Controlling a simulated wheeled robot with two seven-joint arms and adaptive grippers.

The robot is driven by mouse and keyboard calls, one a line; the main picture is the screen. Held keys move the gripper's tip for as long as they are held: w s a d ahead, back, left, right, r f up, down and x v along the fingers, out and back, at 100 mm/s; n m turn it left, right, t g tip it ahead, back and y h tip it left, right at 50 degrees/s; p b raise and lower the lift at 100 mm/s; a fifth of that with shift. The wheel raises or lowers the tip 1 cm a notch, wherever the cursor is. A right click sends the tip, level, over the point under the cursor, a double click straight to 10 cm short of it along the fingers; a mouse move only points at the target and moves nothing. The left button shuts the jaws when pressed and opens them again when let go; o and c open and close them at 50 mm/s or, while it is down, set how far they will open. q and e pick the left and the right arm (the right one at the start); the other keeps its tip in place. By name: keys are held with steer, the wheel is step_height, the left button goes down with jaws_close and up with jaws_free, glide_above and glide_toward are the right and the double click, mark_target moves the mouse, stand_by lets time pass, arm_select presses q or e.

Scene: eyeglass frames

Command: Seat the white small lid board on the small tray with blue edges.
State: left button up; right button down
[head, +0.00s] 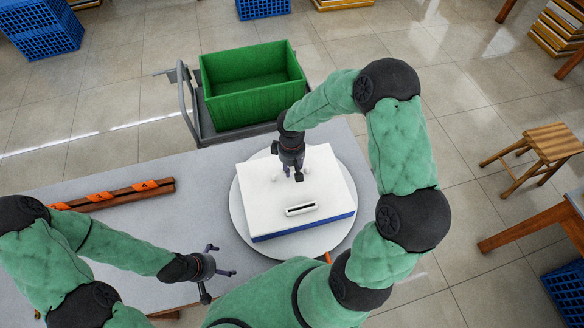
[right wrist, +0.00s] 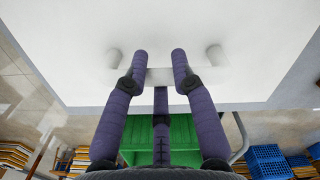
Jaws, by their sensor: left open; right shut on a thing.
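The white small lid board (head: 270,195) lies over the small tray with blue edges (head: 305,228). The tray's blue edge shows along the near side; most of the tray is hidden beneath the board. I cannot tell whether the board rests flush. A raised white piece with a dark slot (head: 301,209) is on the board's near part. My right gripper (head: 288,176) is over the board's far part, shut on a white bar of the board (right wrist: 160,75) between two short pegs. My left gripper (head: 222,274) is open and empty, left of and nearer than the tray.
The tray is on a round grey disc (head: 240,212) on the grey table (head: 180,225). A brown bar with orange numbered labels (head: 120,193) lies on the left. A green bin (head: 250,90) on a cart stands beyond the table. A wooden stool (head: 540,147) is at right.

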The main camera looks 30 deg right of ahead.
steer(key=c, duration=0.9)
jaws_free()
steer(key=shift+c, duration=0.2)
step_height(320, 180, up, 12)
steer(key=shift+w, duration=0.2)
